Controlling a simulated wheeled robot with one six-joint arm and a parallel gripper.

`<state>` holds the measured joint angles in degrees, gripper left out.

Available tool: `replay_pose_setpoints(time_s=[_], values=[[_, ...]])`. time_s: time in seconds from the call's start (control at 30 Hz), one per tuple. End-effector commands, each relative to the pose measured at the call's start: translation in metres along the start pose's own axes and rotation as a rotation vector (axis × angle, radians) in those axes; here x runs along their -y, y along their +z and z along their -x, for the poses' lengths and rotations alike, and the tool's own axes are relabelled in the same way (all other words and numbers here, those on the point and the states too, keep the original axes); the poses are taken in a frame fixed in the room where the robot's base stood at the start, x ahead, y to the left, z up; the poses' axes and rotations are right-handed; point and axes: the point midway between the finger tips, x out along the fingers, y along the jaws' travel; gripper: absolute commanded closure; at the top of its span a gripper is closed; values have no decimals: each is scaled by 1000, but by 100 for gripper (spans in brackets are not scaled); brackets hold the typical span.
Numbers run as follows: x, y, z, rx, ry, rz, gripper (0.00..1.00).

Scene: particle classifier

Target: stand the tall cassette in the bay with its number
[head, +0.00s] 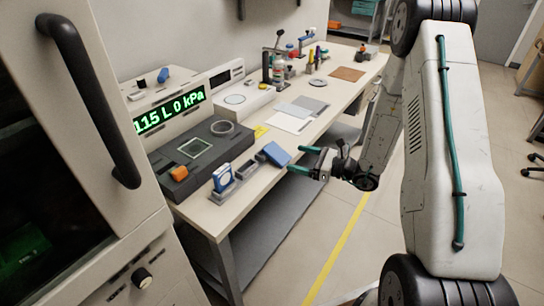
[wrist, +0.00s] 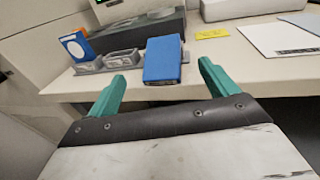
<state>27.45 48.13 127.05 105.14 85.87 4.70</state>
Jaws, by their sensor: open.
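A blue cassette (head: 275,153) is at the front edge of the bench; it also shows in the wrist view (wrist: 163,60), and no number on it is legible. My gripper (head: 298,160) is open and empty, just off the bench edge. In the wrist view its teal fingers (wrist: 163,75) point at the cassette, one to each side, short of it. A second blue cassette with a white face (head: 222,178) stands in a grey bay to the left. An empty grey bay (head: 247,169) lies between the two cassettes. No bay number can be read.
Behind the bays is a dark unit (head: 205,155) with a glass frame, a ring and an orange block. A green display (head: 168,110) stands behind it. A yellow note (head: 261,131) and pale sheets (head: 290,122) lie further right. A cabinet door with a dark handle (head: 90,100) fills the left.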

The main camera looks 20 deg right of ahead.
Motion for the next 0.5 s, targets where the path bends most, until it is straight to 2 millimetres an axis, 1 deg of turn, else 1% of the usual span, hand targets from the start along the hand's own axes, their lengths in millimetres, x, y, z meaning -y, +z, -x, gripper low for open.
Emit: replay_pose_setpoints(time_s=[0.03,0.17,0.3,0.4,0.5], values=[[-1,0,-7,0,3,1,15],[-1,-2,-22,0,4,1,15],[0,-4,-44,1,6,1,15],[0,-4,-55,0,4,1,15],[1,-4,-60,-1,1,1,15]])
